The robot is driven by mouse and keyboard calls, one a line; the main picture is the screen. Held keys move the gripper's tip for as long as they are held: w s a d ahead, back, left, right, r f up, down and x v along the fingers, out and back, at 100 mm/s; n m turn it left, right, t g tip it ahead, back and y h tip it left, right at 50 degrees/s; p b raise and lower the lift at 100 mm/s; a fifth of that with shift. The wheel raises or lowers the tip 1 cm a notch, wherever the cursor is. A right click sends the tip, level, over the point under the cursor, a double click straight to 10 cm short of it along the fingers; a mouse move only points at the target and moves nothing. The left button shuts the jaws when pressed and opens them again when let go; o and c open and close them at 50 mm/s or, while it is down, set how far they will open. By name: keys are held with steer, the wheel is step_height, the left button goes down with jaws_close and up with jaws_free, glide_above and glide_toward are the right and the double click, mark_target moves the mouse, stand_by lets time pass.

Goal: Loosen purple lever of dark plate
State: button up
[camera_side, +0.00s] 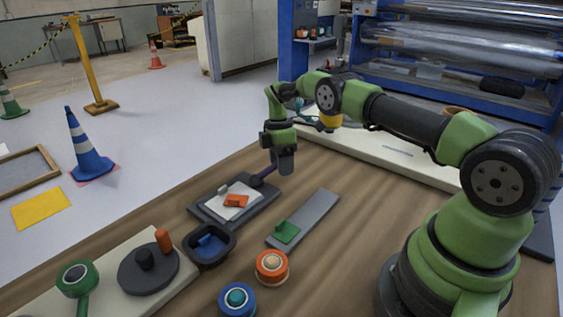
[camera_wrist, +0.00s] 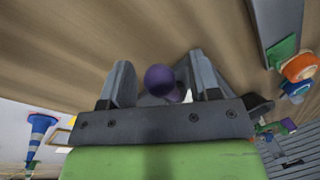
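The dark plate (camera_side: 258,206) lies on the wooden table in the side view, with a white sheet (camera_side: 233,198) and an orange piece (camera_side: 236,201) on it. Its purple lever (camera_side: 266,172) slants up from the plate's far right corner toward my gripper (camera_side: 286,168). In the wrist view the lever's round purple knob (camera_wrist: 160,79) sits between the two fingers of my gripper (camera_wrist: 160,66). The fingers are apart, with a visible gap beside the knob, so the gripper looks open around it. The lever's upper end is partly hidden by the gripper in the side view.
A dark tray (camera_side: 209,246) with a blue piece, an orange roller (camera_side: 272,266), a blue roller (camera_side: 237,299) and a board with a round dial (camera_side: 148,268) stand nearer the camera.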

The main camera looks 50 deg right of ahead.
steer(key=r, duration=1)
steer(key=shift+w+d, duration=0.15)
steer(key=shift+w, duration=0.1)
steer(key=shift+c, duration=0.4)
